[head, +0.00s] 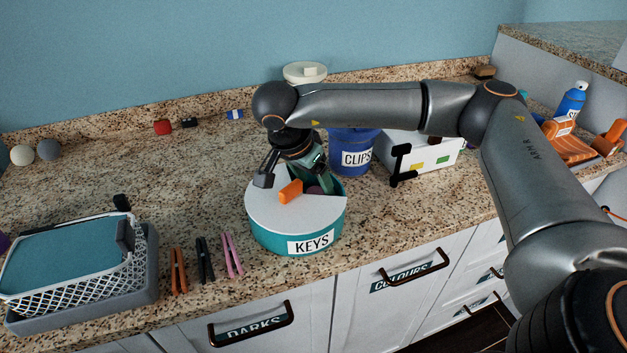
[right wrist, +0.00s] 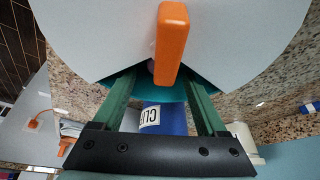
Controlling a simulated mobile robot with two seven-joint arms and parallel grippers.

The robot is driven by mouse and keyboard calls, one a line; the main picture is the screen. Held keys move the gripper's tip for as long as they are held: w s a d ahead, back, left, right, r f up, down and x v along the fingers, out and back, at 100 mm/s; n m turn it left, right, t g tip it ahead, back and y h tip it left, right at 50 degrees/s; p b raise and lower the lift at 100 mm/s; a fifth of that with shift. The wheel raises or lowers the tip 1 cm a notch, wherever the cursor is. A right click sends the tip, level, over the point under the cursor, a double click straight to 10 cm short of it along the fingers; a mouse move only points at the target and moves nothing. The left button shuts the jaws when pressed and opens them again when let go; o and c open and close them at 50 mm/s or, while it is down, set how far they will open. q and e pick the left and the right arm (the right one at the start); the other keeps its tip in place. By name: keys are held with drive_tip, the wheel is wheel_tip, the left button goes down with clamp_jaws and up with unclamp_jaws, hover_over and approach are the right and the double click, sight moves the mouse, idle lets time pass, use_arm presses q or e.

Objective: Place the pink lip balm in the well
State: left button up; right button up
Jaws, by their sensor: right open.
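A round teal tub labelled KEYS (head: 270,236) stands on the counter. Its pale grey top (head: 268,212) carries an orange bar (head: 290,191) and has an opening at the back right. My right gripper (head: 297,181) is open over this top, pointing down, its fingers apart. In the right wrist view its green fingers (right wrist: 160,88) reach toward the tub's edge on either side of the orange bar (right wrist: 172,45). A small pinkish patch shows beside the bar, mostly hidden; I cannot tell whether it is the pink lip balm. My left gripper is not in view.
A blue CLIPS tub (head: 352,160) and a white box (head: 425,152) stand behind right. A lidded basket (head: 140,262) is at left. Orange, black and pink pegs (head: 231,255) lie in front. The counter's back left is mostly clear.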

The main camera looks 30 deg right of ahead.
drive_tip(key=v, duration=1.2)
drive_tip(key=shift+r, duration=0.3)
